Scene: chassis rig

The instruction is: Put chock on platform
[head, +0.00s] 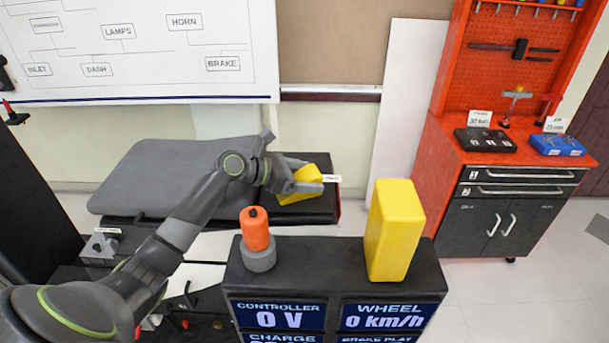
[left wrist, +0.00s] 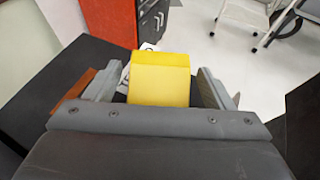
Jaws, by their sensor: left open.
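A yellow block (head: 309,172), which looks like the chock, rests on a dark raised surface (head: 322,208) beside a small white label. My left gripper (head: 314,175) is open around this block, one finger on each side. In the left wrist view the yellow block (left wrist: 160,78) lies between the two fingers of my left gripper (left wrist: 162,72), and narrow gaps show beside it. A second, larger yellow block (head: 394,230) stands upright on the console. I cannot tell which surface is the platform. My right gripper is not in view.
The dark console (head: 330,262) with display screens stands in front and carries an orange-topped grey cylinder (head: 257,240). A grey padded slab (head: 150,180) lies behind my left arm. A red and black tool cabinet (head: 510,190) stands at the right, with open floor before it.

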